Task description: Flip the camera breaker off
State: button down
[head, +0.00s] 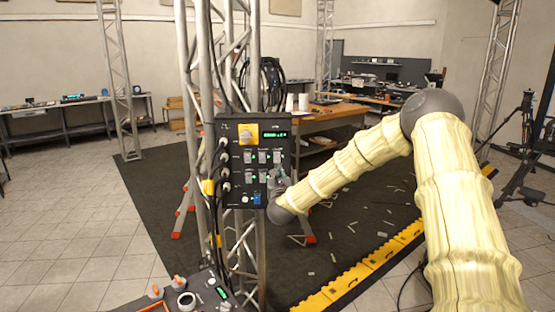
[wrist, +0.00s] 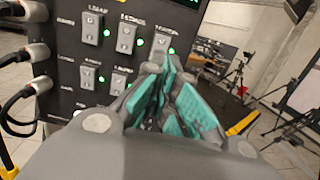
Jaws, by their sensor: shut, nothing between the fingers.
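The dark breaker panel (head: 232,190) is mounted on the truss. It carries two rows of grey breakers with small green lights. In the wrist view, the top row has a left breaker (wrist: 90,27), a middle breaker (wrist: 127,38) and a right one (wrist: 162,43) partly behind my fingers. The lower row shows two breakers (wrist: 88,77) (wrist: 119,82); any further right is hidden. The labels are too blurred to tell which is the camera breaker. My gripper (wrist: 168,62), with teal finger pads, is shut and empty at the panel's right side, also in the head view (head: 278,178). Contact cannot be told.
Cables with plugs (wrist: 38,52) run into the panel's left side. A control desk (head: 207,298) stands below. A yellow cable ramp (head: 375,261) lies on the floor at right.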

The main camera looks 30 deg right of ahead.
aim_at(277, 159)
jog(key=p+x, duration=0.3)
jog(key=x, duration=0.3)
jog(key=shift+w+r, duration=0.15)
jog(key=shift+r, duration=0.05)
jog(key=shift+p+x, duration=0.6)
jog(key=shift+x, duration=0.35)
jog(key=shift+d+f, duration=0.1)
jog(key=shift+f, duration=0.1)
